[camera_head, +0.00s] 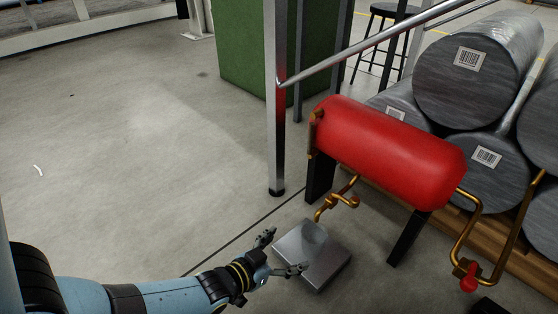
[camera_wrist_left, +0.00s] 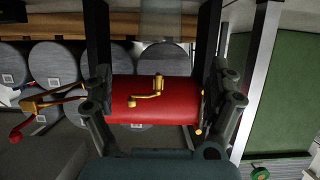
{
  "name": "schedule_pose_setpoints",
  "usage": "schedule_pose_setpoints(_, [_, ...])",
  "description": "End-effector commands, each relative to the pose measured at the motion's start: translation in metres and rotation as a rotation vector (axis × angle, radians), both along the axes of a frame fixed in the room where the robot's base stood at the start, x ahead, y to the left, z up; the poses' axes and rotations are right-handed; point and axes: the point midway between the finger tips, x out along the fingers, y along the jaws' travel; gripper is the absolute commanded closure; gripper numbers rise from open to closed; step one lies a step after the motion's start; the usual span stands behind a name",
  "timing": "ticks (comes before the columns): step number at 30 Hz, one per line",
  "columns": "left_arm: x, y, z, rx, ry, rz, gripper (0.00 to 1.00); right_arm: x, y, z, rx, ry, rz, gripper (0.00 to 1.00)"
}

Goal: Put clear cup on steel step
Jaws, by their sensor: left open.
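The clear cup (camera_head: 314,232) is a small see-through shape at the far part of the steel step (camera_head: 322,272), and it looks to stand upright on the top. The step is a low grey metal block on the floor. My left gripper (camera_head: 288,252) is open, with its fingers spread at the step's left side, pointing toward the cup and apart from it. In the left wrist view the open fingers (camera_wrist_left: 165,100) have nothing between them, and a pale see-through shape (camera_wrist_left: 160,20) at the top edge looks like the cup. My right gripper is not in view.
A red tank (camera_head: 390,152) on dark legs with brass pipes stands just behind and right of the step. A steel post (camera_head: 277,120) with a sloping rail rises behind. Wrapped grey rolls (camera_head: 470,80) are stacked at right. The floor at left is clear.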

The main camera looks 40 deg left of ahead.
Motion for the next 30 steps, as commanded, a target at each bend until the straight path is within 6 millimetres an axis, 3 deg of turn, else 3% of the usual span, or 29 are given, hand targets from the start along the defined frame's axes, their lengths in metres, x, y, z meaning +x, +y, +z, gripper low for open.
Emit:
schedule_pose_setpoints(4, [-0.008,-0.002,0.015,0.006,-0.024,-0.005,0.10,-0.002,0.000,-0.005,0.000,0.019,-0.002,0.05])
schedule_pose_setpoints(7, [-0.021,-0.007,0.050,0.017,-0.079,-0.015,0.10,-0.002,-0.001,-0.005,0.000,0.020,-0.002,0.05])
schedule_pose_setpoints(11, [-0.043,-0.016,0.125,0.037,-0.176,-0.028,0.10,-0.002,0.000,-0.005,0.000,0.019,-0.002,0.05])
schedule_pose_setpoints(15, [-0.063,-0.025,0.217,0.054,-0.279,-0.037,0.10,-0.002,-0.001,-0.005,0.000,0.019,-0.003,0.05])
schedule_pose_setpoints(18, [-0.073,-0.029,0.272,0.062,-0.334,-0.040,0.10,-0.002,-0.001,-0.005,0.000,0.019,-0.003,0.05])
schedule_pose_setpoints(21, [-0.078,-0.031,0.309,0.065,-0.371,-0.039,0.10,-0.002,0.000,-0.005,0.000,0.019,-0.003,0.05])
schedule_pose_setpoints(25, [-0.081,-0.033,0.330,0.069,-0.392,-0.039,0.10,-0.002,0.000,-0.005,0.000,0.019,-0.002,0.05])
schedule_pose_setpoints(30, [-0.081,-0.033,0.331,0.069,-0.394,-0.039,0.10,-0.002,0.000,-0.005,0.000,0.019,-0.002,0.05])
